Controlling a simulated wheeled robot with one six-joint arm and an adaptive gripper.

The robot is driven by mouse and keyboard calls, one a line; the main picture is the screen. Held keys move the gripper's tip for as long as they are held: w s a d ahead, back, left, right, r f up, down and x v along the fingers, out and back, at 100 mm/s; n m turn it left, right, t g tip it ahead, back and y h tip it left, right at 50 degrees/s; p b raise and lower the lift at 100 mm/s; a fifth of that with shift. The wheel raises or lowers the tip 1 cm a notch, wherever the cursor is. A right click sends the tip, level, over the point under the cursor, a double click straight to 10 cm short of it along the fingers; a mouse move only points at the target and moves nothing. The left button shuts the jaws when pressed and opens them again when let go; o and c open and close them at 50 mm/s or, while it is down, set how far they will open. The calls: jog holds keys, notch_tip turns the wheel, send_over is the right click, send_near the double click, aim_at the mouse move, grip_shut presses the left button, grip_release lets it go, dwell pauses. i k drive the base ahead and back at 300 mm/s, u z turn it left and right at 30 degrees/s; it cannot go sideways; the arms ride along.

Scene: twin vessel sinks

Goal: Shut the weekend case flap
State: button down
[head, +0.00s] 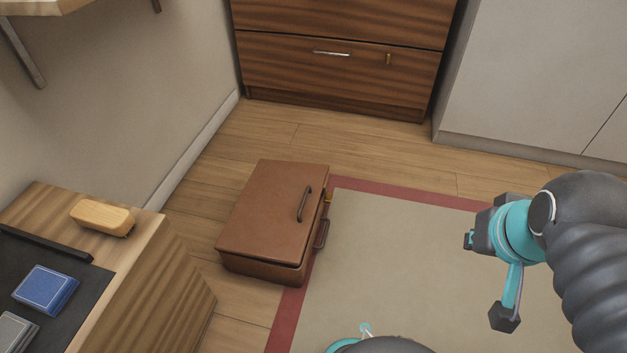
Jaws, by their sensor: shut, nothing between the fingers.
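The weekend case (272,212) is a brown box lying on the floor left of the middle, partly on the rug. Its flap (265,200) lies low over the body, with a narrow dark gap along the near edge, widest by the near right corner. I cannot tell whether the flap is fully seated. A dark handle (304,205) is on the flap and another handle (321,234) is on the right side of the body, near a small brass fitting. My gripper (468,239) is shut and empty, well right of the case, above the rug, pointing left.
A beige rug (420,255) with a red border spreads right of the case. A wooden cabinet (150,270) with a brush (102,216) and a blue box (46,289) on top stands at left. Wooden drawers (340,75) stand behind. Bare floor lies between.

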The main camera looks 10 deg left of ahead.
aim_at(272, 218)
jog(key=i, duration=0.35)
jog(key=u, duration=1.2)
